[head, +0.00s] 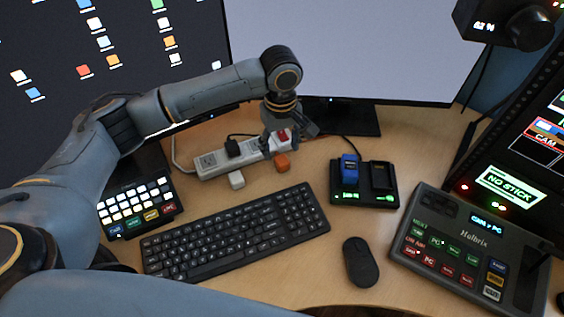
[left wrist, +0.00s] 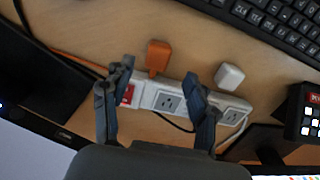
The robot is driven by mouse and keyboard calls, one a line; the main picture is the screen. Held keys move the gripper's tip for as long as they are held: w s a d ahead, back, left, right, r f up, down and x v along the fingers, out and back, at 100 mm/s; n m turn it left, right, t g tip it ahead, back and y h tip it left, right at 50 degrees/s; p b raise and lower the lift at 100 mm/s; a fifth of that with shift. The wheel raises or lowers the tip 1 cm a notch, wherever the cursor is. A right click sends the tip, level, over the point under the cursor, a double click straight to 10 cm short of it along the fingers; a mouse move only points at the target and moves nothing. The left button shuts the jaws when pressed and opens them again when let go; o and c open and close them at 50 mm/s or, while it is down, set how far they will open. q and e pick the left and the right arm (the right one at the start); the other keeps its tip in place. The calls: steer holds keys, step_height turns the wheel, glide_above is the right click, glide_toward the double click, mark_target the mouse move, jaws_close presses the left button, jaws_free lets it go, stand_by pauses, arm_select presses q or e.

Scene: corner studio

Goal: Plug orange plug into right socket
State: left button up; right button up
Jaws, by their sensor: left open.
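The orange plug (head: 282,162) lies on the desk just in front of the right part of the white power strip (head: 208,163). It also shows in the left wrist view (left wrist: 157,55), with an orange cord running left. The strip's red switch (left wrist: 127,95) is at its right end in the head view. The right socket (left wrist: 168,102) is empty and shows between my left gripper's fingers. My left gripper (head: 286,138) is open and empty above the strip's right part; its fingers (left wrist: 160,72) stand apart beside the orange plug. My right gripper is out of view.
A keyboard (head: 240,232), a mouse (head: 360,262) and a battery charger (head: 364,183) are nearby. The monitor stand (head: 345,117) is behind.

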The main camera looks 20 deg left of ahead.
mark_target(282, 160)
arm_select(q)
steer(key=shift+w+f, duration=0.15)
steer(key=shift+f, duration=2.45)
steer(key=shift+d, duration=0.1)
steer(key=c, duration=1.2)
